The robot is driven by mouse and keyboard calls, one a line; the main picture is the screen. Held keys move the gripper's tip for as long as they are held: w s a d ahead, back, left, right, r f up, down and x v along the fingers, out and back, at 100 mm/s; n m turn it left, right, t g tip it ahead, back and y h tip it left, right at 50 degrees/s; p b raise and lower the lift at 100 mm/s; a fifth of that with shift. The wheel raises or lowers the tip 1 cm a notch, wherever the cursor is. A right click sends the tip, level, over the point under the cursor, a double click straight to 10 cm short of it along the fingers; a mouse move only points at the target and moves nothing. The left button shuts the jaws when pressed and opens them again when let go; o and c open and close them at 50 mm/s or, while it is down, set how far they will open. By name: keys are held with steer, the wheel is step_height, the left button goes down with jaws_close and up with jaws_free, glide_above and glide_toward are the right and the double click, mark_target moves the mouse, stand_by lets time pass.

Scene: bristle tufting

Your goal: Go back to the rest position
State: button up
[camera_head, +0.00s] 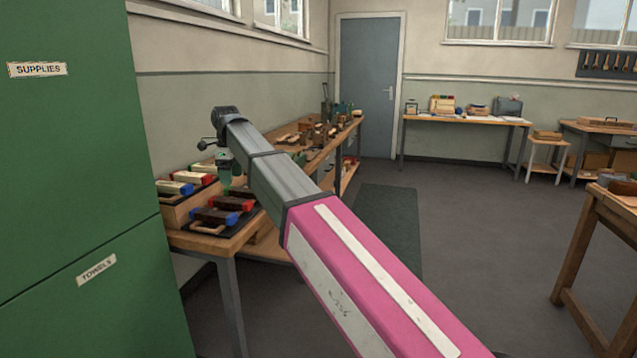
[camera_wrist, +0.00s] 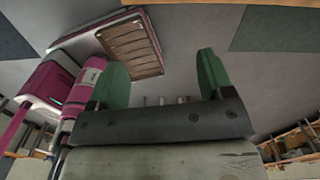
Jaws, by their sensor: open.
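My arm reaches out over the left workbench (camera_head: 215,243) in the head view. My gripper (camera_head: 226,172) is small and partly hidden at the arm's far end, near the brushes on the bench. In the wrist view my gripper (camera_wrist: 162,78) shows two green fingers standing well apart, with nothing between them. The wrist camera looks past the fingers at the grey floor (camera_wrist: 190,35) and my own pink body.
Brushes with blue and red ends (camera_head: 213,215) lie on the bench's near end. A green cabinet (camera_head: 75,180) stands close at the left. A wooden table (camera_head: 600,225) stands at the right. The floor (camera_head: 480,260) between is clear, with a dark green mat (camera_head: 385,225).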

steer(key=d+f+n, duration=1)
steer(key=d+f, duration=1.6)
steer(key=s+d+f+n, duration=0.4)
steer(key=s+d+f, duration=0.2)
steer(key=d+f, duration=0.2)
steer(key=s+d+f+n, duration=0.5)
steer(key=s+d+f, duration=0.2)
steer(key=d, duration=0.4)
steer(key=shift+s+d+f, duration=0.2)
steer(key=shift+d+f, duration=0.1)
steer(key=shift+f, duration=0.3)
